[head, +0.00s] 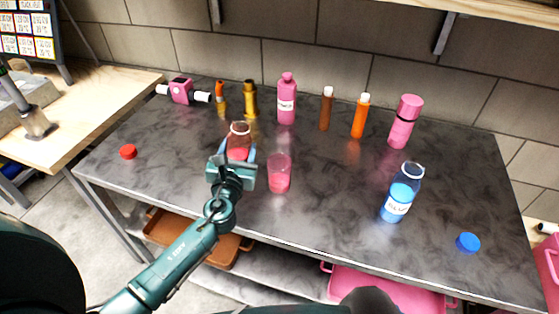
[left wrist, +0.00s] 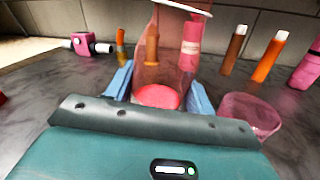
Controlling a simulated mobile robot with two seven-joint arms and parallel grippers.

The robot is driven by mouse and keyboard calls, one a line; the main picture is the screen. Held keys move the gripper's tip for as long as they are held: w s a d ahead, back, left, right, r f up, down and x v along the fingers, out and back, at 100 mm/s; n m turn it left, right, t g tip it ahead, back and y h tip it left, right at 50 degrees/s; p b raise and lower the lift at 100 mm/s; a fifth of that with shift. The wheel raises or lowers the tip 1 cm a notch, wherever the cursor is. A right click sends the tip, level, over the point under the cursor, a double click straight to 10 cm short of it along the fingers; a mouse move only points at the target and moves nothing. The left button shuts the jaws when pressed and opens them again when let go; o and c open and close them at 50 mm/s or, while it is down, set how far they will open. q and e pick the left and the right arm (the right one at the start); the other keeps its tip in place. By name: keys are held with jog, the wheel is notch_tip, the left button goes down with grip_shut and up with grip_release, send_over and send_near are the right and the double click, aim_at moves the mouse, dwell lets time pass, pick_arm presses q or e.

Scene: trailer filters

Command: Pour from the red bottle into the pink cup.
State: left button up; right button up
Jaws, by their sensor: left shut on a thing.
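The red bottle (head: 239,142) is clear with some red liquid low inside, and its cap is off. My left gripper (head: 236,160) is shut around it, and it looks upright. In the left wrist view the bottle (left wrist: 158,75) stands between the blue fingers of the left gripper (left wrist: 160,95). The pink cup (head: 279,173) stands on the dark table just right of the gripper, with pink-red colour in its lower part. It also shows at the right in the left wrist view (left wrist: 250,112). I cannot tell whether the bottle touches the table. My right gripper is not in view.
A red cap (head: 128,152) lies at the left. A blue bottle (head: 402,192) and blue cap (head: 468,242) are at the right. Along the back stand a pink bottle (head: 287,100), a pink flask (head: 405,121), an orange tube (head: 360,116) and a pink device (head: 181,91).

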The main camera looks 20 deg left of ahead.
pick_arm(q)
jog(key=shift+d+r+m, duration=0.1)
jog(key=shift+m, duration=0.9)
jog(key=shift+d+f+m+t+b, duration=0.2)
jog(key=shift+m+t+b, duration=0.1)
jog(key=shift+m, duration=0.6)
jog(key=shift+d+f+m+t+b, duration=0.1)
jog(key=shift+d+m+t+b, duration=0.15)
jog(key=shift+m, duration=0.65)
jog(key=shift+a+f+m+h+b, duration=0.25)
jog(key=shift+f+m+h+b, duration=0.1)
jog(key=shift+m, duration=0.5)
jog(key=shift+a+f+m+h+b, duration=0.25)
jog(key=shift+m+b, duration=0.1)
jog(key=shift+m, duration=0.5)
jog(key=shift+f, duration=0.1)
jog(key=shift+a+r+m, duration=0.15)
jog(key=shift+r+m, duration=0.05)
jog(key=shift+m, duration=0.4)
jog(key=shift+a+r+m, duration=0.15)
jog(key=shift+m, duration=0.45)
jog(key=shift+a+r+m+t+h+p, duration=0.1)
jog(key=shift+r+m+t+h+p, duration=0.2)
jog(key=shift+r+m+p, duration=0.55)
dwell(0.6)
jog(key=shift+r+m+p, duration=0.1)
jog(key=shift+m+p, duration=0.25)
jog(key=shift+m, duration=0.1)
dwell(0.3)
